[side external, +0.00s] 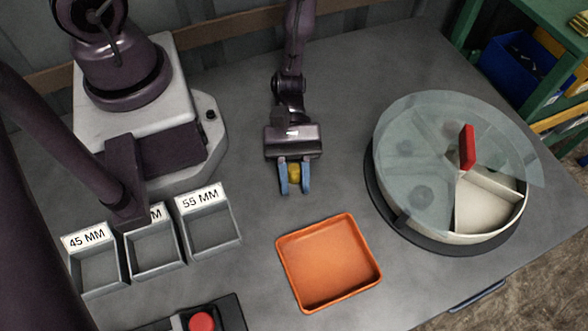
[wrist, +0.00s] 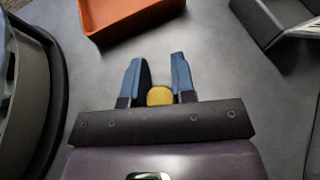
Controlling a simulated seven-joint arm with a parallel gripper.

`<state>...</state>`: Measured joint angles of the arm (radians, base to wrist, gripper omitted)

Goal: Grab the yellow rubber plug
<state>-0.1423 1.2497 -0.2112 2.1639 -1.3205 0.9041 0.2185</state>
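The yellow rubber plug (side external: 294,173) is small and rounded. It sits between the two blue fingers of my gripper (side external: 294,186), close to the palm. In the wrist view the plug (wrist: 159,96) fills the gap between the fingers (wrist: 157,72), which reach past it on both sides. The fingers are only part way apart and appear shut on the plug, with no clear gap beside it. My gripper is low over the grey table, behind the orange tray in the side view. Whether the plug touches the table is hidden.
The orange tray (side external: 287,245) is empty. A round sectioned container (side external: 520,203) with a clear cover and red tab (side external: 467,147) stands right. Grey labelled bins (side external: 238,238) stand left, near a red button (side external: 201,322). The table between the gripper and the round container is clear.

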